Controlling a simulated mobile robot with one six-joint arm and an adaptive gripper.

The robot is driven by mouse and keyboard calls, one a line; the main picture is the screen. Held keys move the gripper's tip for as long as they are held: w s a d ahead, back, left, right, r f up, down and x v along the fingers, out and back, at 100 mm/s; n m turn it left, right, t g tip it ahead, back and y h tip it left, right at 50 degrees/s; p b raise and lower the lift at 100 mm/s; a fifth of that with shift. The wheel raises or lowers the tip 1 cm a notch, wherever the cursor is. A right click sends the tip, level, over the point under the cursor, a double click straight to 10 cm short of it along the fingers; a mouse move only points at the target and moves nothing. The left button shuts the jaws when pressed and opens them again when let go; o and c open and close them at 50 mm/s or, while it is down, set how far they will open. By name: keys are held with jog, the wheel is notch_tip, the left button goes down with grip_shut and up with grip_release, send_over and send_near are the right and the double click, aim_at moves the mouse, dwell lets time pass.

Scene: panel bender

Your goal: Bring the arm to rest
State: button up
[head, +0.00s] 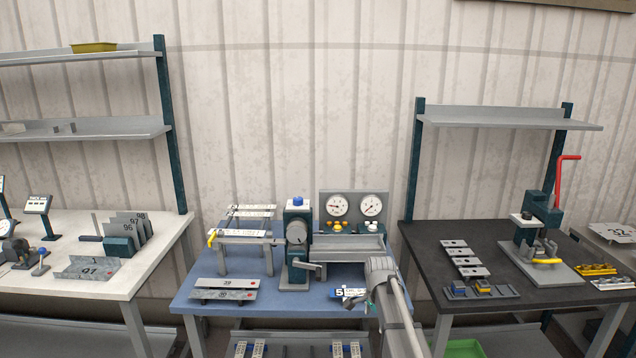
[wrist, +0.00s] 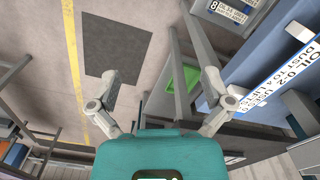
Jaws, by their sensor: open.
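My arm (head: 393,310) reaches up from the bottom of the head view, in front of the right part of the blue bench (head: 200,295). My gripper shows in the wrist view (wrist: 163,88), with its two fingers spread wide apart and nothing between them. Beyond the fingers lie the grey floor and table legs. In the head view the arm hides most of the gripper.
A bender with a crank (head: 298,245) and a gauge panel (head: 353,208) stand on the blue bench. A white bench (head: 160,245) is at left, a dark bench (head: 425,250) at right.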

jog(key=s+f+n+b, duration=0.2)
jog(key=s+n, duration=0.4)
jog(key=s, duration=0.5)
jog(key=s+f+n+b, duration=0.2)
jog(key=s+n, duration=0.5)
jog(key=s, duration=0.4)
jog(key=shift+f+n, duration=0.3)
jog(key=shift+f, duration=0.1)
